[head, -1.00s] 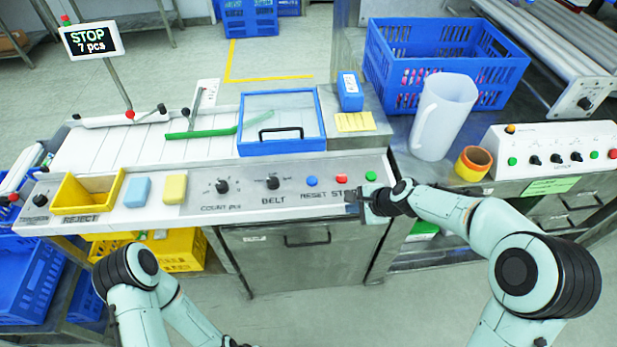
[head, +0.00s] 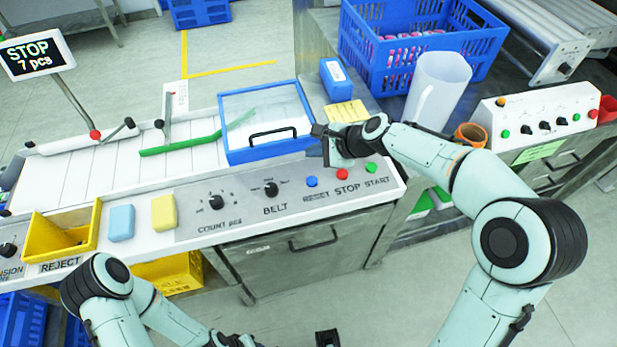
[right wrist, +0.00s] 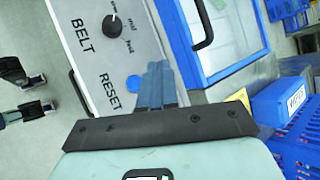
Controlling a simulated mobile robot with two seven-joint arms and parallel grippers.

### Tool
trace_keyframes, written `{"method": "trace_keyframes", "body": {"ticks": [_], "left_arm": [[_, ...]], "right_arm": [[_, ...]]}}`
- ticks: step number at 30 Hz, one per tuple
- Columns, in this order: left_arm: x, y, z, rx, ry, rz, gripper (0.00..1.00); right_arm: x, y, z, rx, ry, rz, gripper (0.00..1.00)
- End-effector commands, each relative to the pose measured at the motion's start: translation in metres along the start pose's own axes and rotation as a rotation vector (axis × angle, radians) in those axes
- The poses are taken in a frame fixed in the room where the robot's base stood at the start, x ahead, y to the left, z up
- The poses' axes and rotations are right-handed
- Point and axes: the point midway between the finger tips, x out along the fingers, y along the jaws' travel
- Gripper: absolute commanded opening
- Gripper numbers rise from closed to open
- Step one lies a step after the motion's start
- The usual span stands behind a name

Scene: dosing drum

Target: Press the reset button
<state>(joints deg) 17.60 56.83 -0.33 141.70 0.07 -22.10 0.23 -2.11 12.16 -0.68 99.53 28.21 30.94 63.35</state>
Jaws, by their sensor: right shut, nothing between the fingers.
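The blue reset button (head: 311,182) sits on the grey control panel, above the label RESET and left of the red stop button (head: 342,174). It also shows in the right wrist view (right wrist: 133,82), just left of the fingers. My right gripper (head: 327,152) is shut and empty. It is above the panel near the reset button, with its fingers apart from it. The fingers show together in the right wrist view (right wrist: 157,84). A dark piece at the bottom edge of the head view seems to be my left gripper (head: 326,339); its jaws cannot be made out.
The green start button (head: 370,167) is right of stop. The belt knob (head: 271,189) is to the left. A blue-framed clear cover (head: 265,120) lies behind the panel. A display (head: 38,51) reads STOP, 7 pcs. A white jug (head: 437,90) stands at right.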

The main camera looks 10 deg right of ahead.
Motion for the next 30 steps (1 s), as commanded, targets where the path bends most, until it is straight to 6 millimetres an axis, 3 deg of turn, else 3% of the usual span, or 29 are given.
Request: {"method": "trace_keyframes", "body": {"ticks": [11,25,30], "left_arm": [[0.007,-0.003,0.002,-0.001,-0.003,-0.001,0.43],[0.061,-0.025,0.008,-0.009,-0.023,-0.008,0.43],[0.07,-0.026,0.002,-0.006,-0.005,-0.004,0.43]], "right_arm": [[0.005,0.005,-0.004,0.0,0.001,0.001,0.0],[0.048,0.035,-0.035,0.0,0.002,0.001,0.0],[0.059,0.043,-0.044,0.0,0.001,0.001,0.0]]}}
